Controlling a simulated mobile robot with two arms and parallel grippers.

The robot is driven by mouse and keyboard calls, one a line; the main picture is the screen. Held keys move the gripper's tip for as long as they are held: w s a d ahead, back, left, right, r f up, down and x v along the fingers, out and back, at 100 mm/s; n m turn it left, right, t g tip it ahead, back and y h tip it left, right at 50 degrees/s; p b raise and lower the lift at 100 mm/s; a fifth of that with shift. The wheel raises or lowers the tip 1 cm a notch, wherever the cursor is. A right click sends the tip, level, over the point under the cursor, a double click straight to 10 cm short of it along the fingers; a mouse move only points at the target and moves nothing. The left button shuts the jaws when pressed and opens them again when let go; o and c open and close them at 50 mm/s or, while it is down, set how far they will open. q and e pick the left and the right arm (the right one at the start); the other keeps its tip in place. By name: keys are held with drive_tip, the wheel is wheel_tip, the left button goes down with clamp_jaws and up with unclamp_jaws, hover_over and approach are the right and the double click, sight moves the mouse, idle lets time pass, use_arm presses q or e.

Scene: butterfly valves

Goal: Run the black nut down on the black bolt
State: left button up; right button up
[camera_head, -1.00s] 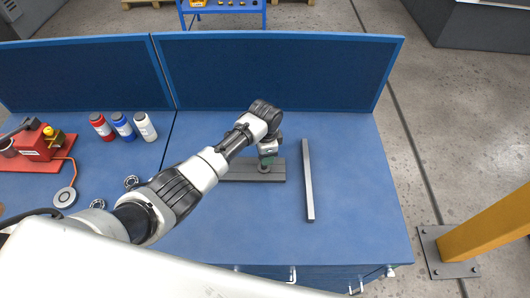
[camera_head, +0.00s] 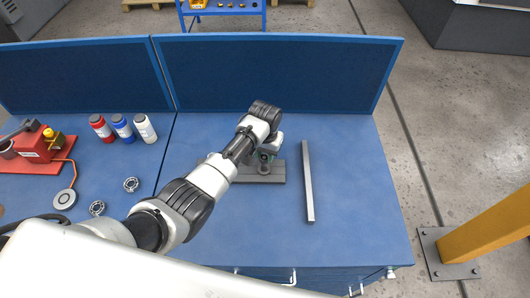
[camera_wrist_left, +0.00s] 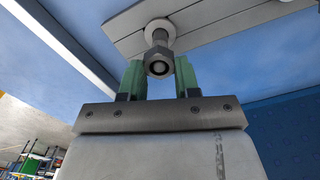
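My left gripper (camera_head: 265,156) reaches down over a dark grey base plate (camera_head: 262,173) on the blue table. In the left wrist view its two green fingers (camera_wrist_left: 160,72) stand on either side of a dark hex nut (camera_wrist_left: 158,65), close against it, and appear shut on it. The nut sits around a bolt (camera_wrist_left: 160,40) that stands out from a grey plate (camera_wrist_left: 205,20). The bolt's round end shows within the nut. The head view largely hides nut and bolt behind the gripper. My right gripper is not in view.
A long grey bar (camera_head: 308,182) lies right of the plate. Red (camera_head: 101,127), blue (camera_head: 123,128) and white (camera_head: 145,128) bottles stand at the back left. Two small ring-shaped parts (camera_head: 131,184) lie left of my arm. A blue panel (camera_head: 275,75) closes the back. The table's right side is clear.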

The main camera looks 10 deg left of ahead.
use_arm(q)
clamp_jaws()
drive_tip(key=m, duration=0.6)
drive_tip(key=shift+s+m, duration=0.1)
drive_tip(key=shift+m, duration=0.3)
drive_tip(key=m, duration=0.5)
drive_tip(key=shift+s, duration=0.1)
drive_tip(key=o, duration=0.9)
unclamp_jaws()
drive_tip(key=shift+c, duration=0.2)
wheel_tip(320, 180, up, 11)
drive_tip(key=b, duration=0.2)
drive_tip(key=shift+b, duration=0.3)
drive_tip(key=shift+s+f, duration=0.1)
drive_tip(key=shift+f, duration=0.05)
